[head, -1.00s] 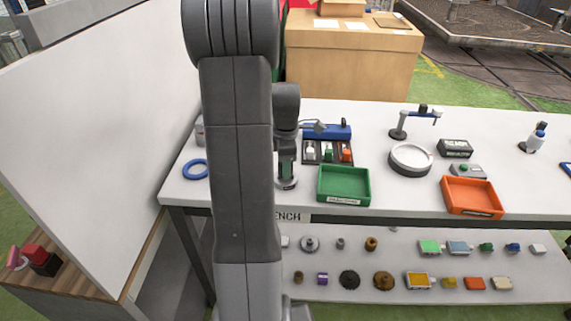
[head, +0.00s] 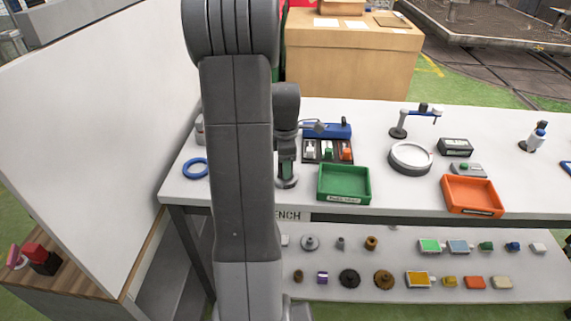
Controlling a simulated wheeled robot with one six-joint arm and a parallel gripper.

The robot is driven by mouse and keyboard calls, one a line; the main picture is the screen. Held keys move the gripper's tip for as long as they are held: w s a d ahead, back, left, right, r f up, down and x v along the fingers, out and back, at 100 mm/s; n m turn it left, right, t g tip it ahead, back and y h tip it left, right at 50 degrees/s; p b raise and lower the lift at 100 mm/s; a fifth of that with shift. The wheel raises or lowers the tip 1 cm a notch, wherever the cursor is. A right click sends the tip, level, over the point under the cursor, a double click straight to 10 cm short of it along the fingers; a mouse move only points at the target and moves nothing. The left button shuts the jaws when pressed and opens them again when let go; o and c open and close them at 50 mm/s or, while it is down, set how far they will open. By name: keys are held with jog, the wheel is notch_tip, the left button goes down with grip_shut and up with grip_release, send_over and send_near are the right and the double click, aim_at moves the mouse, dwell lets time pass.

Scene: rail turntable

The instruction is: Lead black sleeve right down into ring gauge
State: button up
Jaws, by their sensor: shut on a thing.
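My gripper (head: 287,164) points down at the near left part of the bench, just right of my arm's thick upright link, which covers part of it. It is shut on the black sleeve, which is too small and too covered by the fingers to make out. Directly below is a low round grey metal piece (head: 287,184), which looks like the ring gauge. I cannot tell whether the sleeve is above its bore or partly inside it.
A green tray (head: 344,198) stands close to the right of my gripper. Behind it is a rack (head: 328,152) with small coloured parts. A blue ring (head: 195,168) lies to the left. A grey round turntable (head: 410,171) and an orange tray (head: 472,208) are further right.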

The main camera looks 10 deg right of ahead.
jog(key=shift+f+b, duration=0.45)
jog(key=shift+f, duration=0.35)
dwell(1.1)
dwell(0.5)
jog(key=o, duration=1.2)
jog(key=shift+o, duration=0.2)
notch_tip(320, 180, up, 14)
jog(key=shift+f, duration=0.15)
notch_tip(320, 180, down, 14)
jog(key=shift+r, duration=0.3)
